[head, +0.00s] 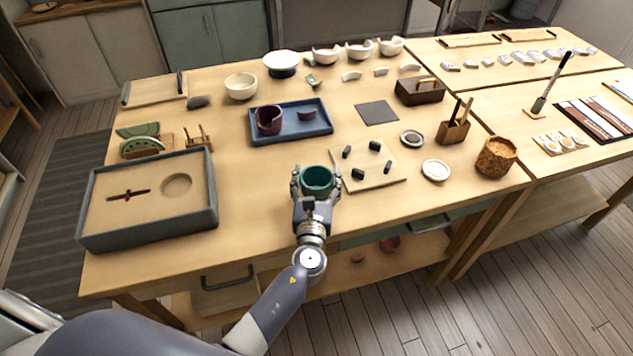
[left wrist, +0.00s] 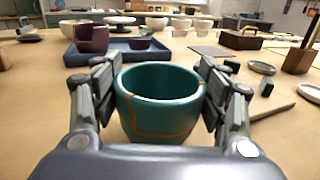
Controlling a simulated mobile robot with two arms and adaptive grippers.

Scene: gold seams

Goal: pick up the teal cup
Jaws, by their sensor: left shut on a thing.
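The teal cup (head: 317,179) is round and open at the top. My left gripper (head: 316,185) has one finger on each side of it and is shut on it. In the left wrist view the cup (left wrist: 158,103) stands upright between the finger pads (left wrist: 160,95), with thin gold seam lines on its wall. The cup is at or just above the table top; I cannot tell whether it touches. My right gripper is not in view.
A blue tray (head: 290,135) with a dark purple cup (head: 268,120) and a purple fragment (head: 306,114) lies behind. A board with small dark blocks (head: 395,180) is at the right. A sand tray (head: 90,225) stands at the left. Bare table (head: 245,205) lies between.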

